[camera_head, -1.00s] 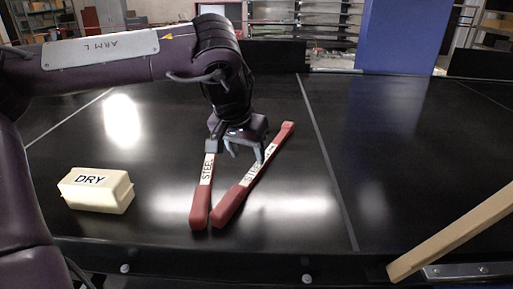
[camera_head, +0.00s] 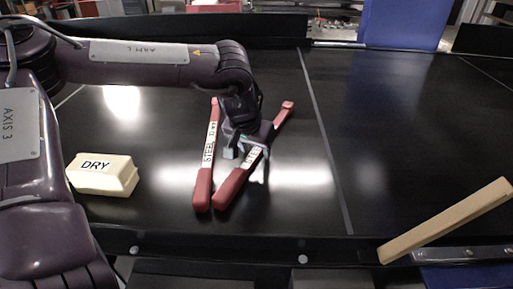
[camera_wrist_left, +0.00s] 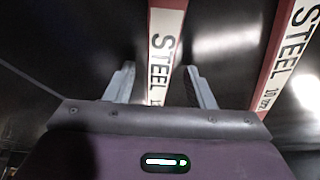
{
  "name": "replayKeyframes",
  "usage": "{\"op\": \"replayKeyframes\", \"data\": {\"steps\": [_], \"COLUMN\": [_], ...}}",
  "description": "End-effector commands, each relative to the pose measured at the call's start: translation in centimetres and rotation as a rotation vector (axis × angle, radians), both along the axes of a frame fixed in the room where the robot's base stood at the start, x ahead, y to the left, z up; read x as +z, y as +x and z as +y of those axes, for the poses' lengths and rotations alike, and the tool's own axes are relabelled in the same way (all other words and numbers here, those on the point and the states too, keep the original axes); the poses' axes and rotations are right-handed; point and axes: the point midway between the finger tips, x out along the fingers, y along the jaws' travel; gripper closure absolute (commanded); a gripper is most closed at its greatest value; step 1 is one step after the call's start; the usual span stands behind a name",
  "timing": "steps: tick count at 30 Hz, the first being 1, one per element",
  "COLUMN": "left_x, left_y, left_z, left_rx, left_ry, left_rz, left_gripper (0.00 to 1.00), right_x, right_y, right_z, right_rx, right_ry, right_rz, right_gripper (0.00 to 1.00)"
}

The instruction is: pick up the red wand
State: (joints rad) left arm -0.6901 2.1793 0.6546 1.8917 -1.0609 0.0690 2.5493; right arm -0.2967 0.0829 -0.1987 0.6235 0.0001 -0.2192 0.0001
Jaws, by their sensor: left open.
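Two long red wands with white STEEL labels lie on the black belt, their near ends close together and far ends apart: a left wand (camera_head: 203,190) and a right wand (camera_head: 233,186). My left gripper (camera_head: 245,164) is open over the right wand, with one finger on each side of it. In the left wrist view, one wand (camera_wrist_left: 164,22) runs between the open fingers (camera_wrist_left: 160,74); the other wand (camera_wrist_left: 276,58) lies to the right. The gripper hides the middle of the right wand. I cannot tell whether the fingers touch it. My right gripper is out of view.
A cream block marked DRY (camera_head: 103,178) sits on the belt at the left. A pale wooden bar (camera_head: 445,222) slants over the front right edge. A blue panel (camera_head: 405,22) stands at the back. The belt right of the wands is clear.

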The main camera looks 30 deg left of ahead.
Motion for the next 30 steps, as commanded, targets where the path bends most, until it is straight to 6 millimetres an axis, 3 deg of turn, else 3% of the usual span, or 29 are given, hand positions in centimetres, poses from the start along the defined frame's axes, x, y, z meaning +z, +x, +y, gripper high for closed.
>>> {"op": "replayKeyframes", "data": {"steps": [5, 16, 30], "left_x": [0.0, 0.0, 1.0], "left_y": [0.0, 0.0, 0.2], "left_z": [0.0, 0.0, 0.0], "left_rx": [-0.001, -0.001, -0.002], "left_ry": [0.0, 0.0, 0.001], "left_rz": [0.0, 0.0, -0.006], "left_gripper": [0.51, 0.99, 1.0], "right_x": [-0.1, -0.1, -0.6], "right_y": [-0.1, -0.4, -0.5], "right_z": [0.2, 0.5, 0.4], "right_rx": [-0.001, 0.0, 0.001], "right_ry": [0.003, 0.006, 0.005], "right_rz": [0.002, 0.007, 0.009], "right_gripper": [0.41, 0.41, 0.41]}}
